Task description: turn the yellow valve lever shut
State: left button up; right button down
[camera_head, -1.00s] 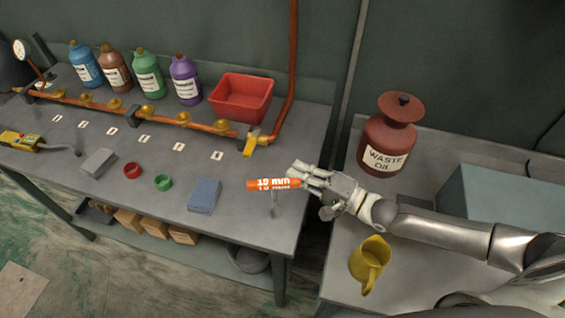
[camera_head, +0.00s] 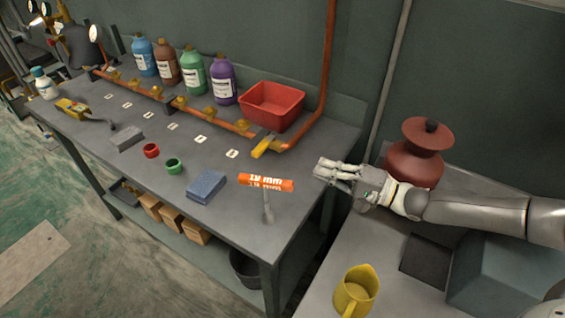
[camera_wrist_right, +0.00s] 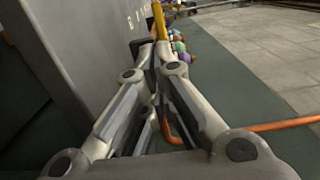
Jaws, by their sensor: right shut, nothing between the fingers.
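The yellow valve lever (camera_head: 265,147) sits at the right end of the copper pipe (camera_head: 222,122) on the grey bench, in front of the red bin. It points toward the bench front, at an angle to the pipe. My right gripper (camera_head: 320,169) is shut and empty, to the right of the lever and apart from it, near the bench's right edge. In the right wrist view its fingers (camera_wrist_right: 152,52) are together, with a yellow bar (camera_wrist_right: 160,20) just past the tips; I cannot tell whether they touch it. My left gripper is not in view.
A red bin (camera_head: 272,106) and several bottles (camera_head: 193,74) stand behind the pipe. On the right table are a waste oil jar (camera_head: 414,160) and a yellow jug (camera_head: 355,291).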

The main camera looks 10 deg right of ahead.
jog(key=b, duration=0.2)
send_near(266, 147)
jog(key=b+x, duration=0.1)
jog(key=x, duration=0.1)
jog(key=b+x, duration=0.1)
jog(key=x, duration=0.1)
jog(key=b+x, duration=0.2)
jog(key=shift+w+a+f, duration=0.25)
jog(key=shift+w+f, duration=0.05)
jog(key=shift+w, duration=0.05)
jog(key=shift+w+a+r, duration=0.1)
jog(key=shift+w+a, duration=0.05)
jog(key=shift+a, duration=0.05)
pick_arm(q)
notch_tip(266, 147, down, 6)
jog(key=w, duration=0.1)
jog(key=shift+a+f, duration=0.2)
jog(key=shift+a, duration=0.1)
pick_arm(e)
jog(key=shift+w+a+r+p, duration=0.15)
jog(key=shift+a+r+p, duration=0.05)
jog(key=shift+a+p, duration=0.15)
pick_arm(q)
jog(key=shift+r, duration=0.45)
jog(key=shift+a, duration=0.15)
